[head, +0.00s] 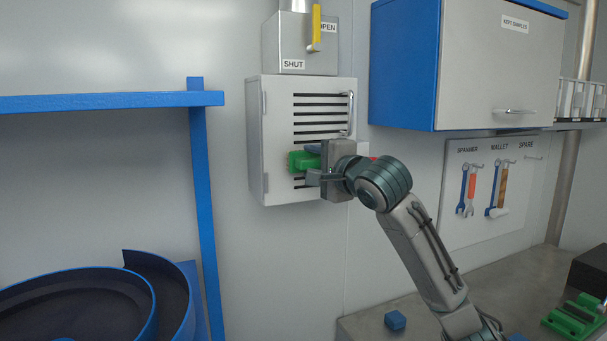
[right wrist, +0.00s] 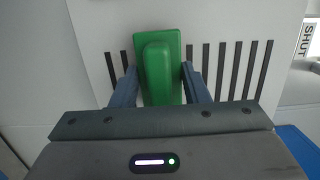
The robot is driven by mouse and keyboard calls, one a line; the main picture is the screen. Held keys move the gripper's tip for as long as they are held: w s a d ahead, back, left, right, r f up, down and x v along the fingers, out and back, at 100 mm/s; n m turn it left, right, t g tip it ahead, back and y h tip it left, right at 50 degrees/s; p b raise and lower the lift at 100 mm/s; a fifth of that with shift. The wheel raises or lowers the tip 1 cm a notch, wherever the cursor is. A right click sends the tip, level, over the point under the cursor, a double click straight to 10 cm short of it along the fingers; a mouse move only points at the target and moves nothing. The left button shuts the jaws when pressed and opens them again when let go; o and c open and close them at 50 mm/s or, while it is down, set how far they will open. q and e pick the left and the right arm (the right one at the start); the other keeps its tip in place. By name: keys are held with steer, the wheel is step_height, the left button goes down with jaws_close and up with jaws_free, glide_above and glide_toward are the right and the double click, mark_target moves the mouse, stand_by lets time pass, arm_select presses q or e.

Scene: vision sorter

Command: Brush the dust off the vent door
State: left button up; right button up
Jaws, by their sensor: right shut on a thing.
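The vent door (head: 280,120) is a pale grey panel with dark horizontal slots, on the wall box left of centre in the head view. It has a metal handle at its right edge and looks closed. Its slots also show in the right wrist view (right wrist: 230,65). My right gripper (head: 314,163) is shut on a green brush (head: 299,162), held in front of the lower slots. The brush block (right wrist: 160,65) sits between both fingers in the right wrist view. Its bristles are hidden, so contact with the door is unclear. No dust can be made out. My left gripper is not in view.
Above the vent is a grey box with a yellow lever (head: 316,25) and SHUT and OPEN labels. A blue-sided cabinet (head: 405,65) juts out at right, over a tool board (head: 490,220). A blue cube (head: 395,320) lies on the bench. A blue frame (head: 205,210) stands left.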

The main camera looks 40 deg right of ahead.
steer(key=shift+d, duration=0.3)
steer(key=shift+s+d+f+b, duration=0.15)
steer(key=shift+d+b, duration=0.25)
steer(key=shift+b, duration=0.4)
steer(key=shift+s+d+b, duration=0.1)
steer(key=shift+d+b, duration=0.25)
steer(key=shift+s+d+b, duration=0.2)
steer(key=shift+d+b, duration=0.4)
steer(key=shift+d, duration=0.2)
steer(key=shift+d+r, duration=0.2)
